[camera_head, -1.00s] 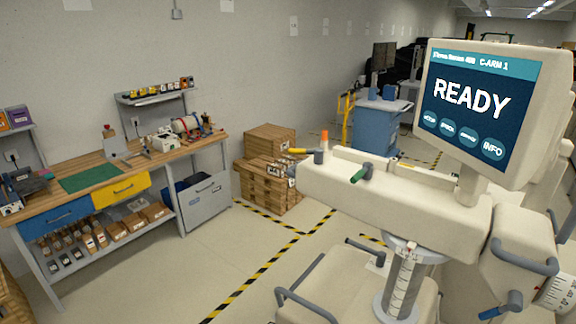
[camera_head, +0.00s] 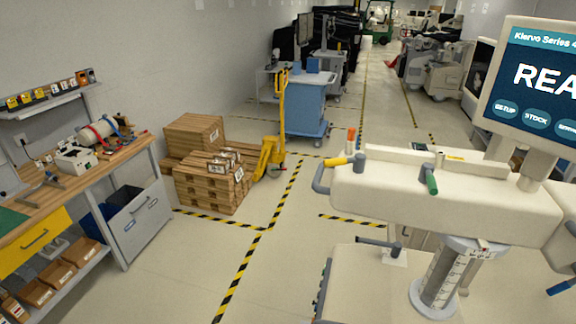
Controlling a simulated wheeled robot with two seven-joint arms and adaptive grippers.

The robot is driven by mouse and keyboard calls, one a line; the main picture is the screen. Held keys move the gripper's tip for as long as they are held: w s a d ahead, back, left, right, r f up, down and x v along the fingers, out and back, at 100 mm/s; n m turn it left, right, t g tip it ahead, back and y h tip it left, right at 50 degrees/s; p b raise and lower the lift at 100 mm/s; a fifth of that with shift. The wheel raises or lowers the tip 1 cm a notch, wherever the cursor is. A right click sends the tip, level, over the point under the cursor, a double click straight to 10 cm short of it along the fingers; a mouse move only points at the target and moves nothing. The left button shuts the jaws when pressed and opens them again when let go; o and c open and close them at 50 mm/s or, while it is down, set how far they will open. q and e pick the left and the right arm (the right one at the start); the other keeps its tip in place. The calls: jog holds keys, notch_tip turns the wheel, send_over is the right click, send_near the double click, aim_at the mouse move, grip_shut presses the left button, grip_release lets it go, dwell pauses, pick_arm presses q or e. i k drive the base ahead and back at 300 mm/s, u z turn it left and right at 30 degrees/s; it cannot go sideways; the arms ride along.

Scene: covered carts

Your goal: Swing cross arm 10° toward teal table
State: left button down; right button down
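The cream cross arm (camera_head: 450,197) of the C-arm machine lies roughly level across the right of the view. Its left end carries a grey loop handle, a yellow-tipped lever and an orange piece; a green-tipped lever (camera_head: 431,179) stands on its near side. It sits on a column (camera_head: 443,280) with a marked scale, above a cream base (camera_head: 370,285). The machine's screen (camera_head: 540,85) is cut off by the right edge; "REA" is readable. No teal table can be made out. Neither of my grippers is in view.
A workbench (camera_head: 110,160) with drawers stands at left. Wooden crates (camera_head: 208,180), a yellow pallet jack (camera_head: 272,145) and a blue cart (camera_head: 305,108) stand farther back. Yellow-black floor tape (camera_head: 240,275) marks open floor between bench and machine. A taped aisle runs to the back.

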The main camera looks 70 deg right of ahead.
aim_at(481, 200)
jog(key=i, duration=0.3)
jog(key=z, duration=3.25)
jog(key=k, duration=1.25)
jog(key=u, duration=0.35)
jog(key=i, duration=1.35)
jog(key=z, duration=0.15)
